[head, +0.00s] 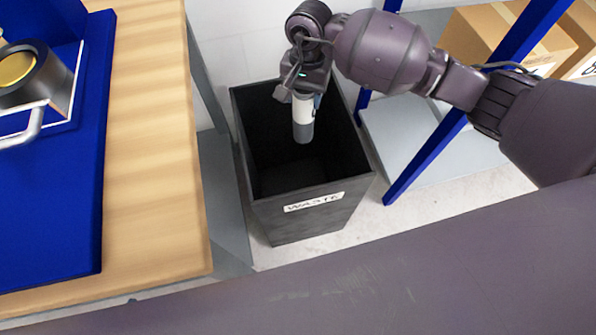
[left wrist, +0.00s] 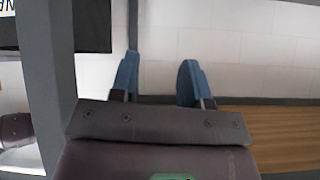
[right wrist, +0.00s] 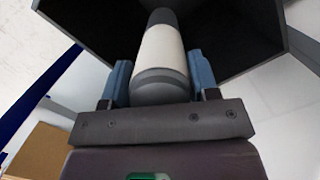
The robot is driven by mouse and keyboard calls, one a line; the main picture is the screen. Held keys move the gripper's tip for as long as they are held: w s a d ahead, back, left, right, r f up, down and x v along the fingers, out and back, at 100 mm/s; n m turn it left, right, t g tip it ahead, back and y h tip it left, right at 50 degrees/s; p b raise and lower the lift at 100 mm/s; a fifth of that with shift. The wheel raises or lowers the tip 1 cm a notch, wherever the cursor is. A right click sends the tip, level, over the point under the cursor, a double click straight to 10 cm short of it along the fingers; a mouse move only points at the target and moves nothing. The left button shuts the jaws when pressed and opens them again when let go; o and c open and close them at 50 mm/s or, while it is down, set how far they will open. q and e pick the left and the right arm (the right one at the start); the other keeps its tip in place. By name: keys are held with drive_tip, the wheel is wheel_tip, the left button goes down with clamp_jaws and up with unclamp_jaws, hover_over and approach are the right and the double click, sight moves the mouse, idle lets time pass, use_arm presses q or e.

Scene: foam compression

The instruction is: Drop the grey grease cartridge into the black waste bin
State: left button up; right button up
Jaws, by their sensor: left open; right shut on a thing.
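The grey grease cartridge (head: 303,125) has a pale label band and hangs upright below my right gripper (head: 307,88), over the open mouth of the black waste bin. My right gripper is shut on it. In the right wrist view the cartridge (right wrist: 161,55) sits between the two blue fingers of the gripper (right wrist: 160,80), with the bin's dark inside beyond it. The black waste bin (head: 310,215) stands on the floor with a "WASTE" label on its front; its visible inside looks empty. My left gripper (left wrist: 160,80) shows only in the left wrist view, open and empty.
A wooden table (head: 150,130) with a blue board (head: 60,190) stands left of the bin. A metal device (head: 35,75) sits on the board. Right of the bin is a blue-framed shelf (head: 425,150) with cardboard boxes (head: 490,45).

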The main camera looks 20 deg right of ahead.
wheel_tip(320, 180, down, 4)
drive_tip(key=shift+s+r+b, duration=0.1)
drive_tip(key=shift+r+b, duration=0.1)
drive_tip(key=shift+b, duration=0.3)
drive_tip(key=shift+f, duration=0.65)
drive_tip(key=shift+f+b, duration=0.2)
drive_tip(key=shift+b, duration=0.15)
use_arm(q)
drive_tip(key=shift+w+d+m, duration=0.3)
drive_tip(key=shift+w, duration=0.35)
use_arm(e)
drive_tip(key=shift+r, duration=0.1)
